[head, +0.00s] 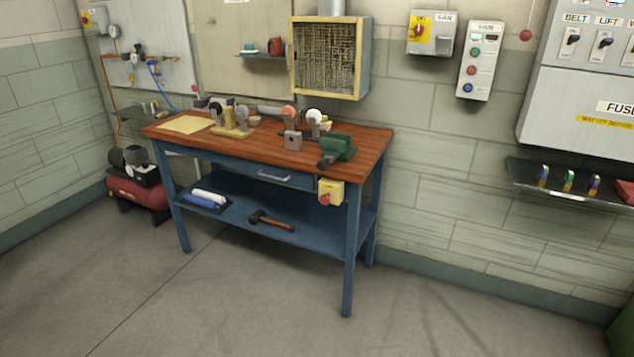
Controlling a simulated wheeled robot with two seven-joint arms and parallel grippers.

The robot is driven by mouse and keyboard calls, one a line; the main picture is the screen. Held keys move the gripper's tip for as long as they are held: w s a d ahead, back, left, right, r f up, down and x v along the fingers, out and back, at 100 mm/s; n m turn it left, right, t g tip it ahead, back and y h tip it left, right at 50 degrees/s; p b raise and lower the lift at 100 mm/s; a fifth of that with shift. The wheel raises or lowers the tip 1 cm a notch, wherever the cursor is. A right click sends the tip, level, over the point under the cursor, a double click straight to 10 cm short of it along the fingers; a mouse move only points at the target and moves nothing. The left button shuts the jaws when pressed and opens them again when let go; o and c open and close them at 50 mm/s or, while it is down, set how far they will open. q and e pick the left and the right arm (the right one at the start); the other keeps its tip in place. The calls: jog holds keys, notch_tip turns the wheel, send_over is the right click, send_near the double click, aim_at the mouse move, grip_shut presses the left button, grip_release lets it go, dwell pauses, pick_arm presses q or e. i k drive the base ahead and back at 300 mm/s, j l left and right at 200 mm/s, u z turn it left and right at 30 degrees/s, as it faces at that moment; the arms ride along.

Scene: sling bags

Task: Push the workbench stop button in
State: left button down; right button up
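The workbench (340,146) has a wooden top and blue legs and stands against the wall in the head view. A small yellow box (335,186) is fixed at the front right of the bench, just under the top. A red stop button (325,199) sits on the lower front of this box. From this distance I cannot tell how far in the button is. Neither of my grippers shows in the head view.
A green vise (338,149) and bench tools stand on the top. A red compressor (138,191) stands left; a wall shelf (575,183) juts out right. The floor in front is clear.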

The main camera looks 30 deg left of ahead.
aim_at(324, 199)
jog(key=i+j, duration=0.15)
jog(key=j, duration=0.2)
jog(key=i+j+z, duration=0.1)
jog(key=j, duration=0.2)
jog(key=i+j, duration=0.2)
jog(key=j, duration=0.15)
jog(key=i+j+z, duration=0.1)
jog(key=j, duration=0.25)
jog(key=i+j, duration=0.15)
jog(key=j, duration=0.2)
jog(key=i+j+z, duration=0.1)
jog(key=j, duration=0.25)
jog(key=i+j, duration=0.15)
jog(key=j, duration=0.2)
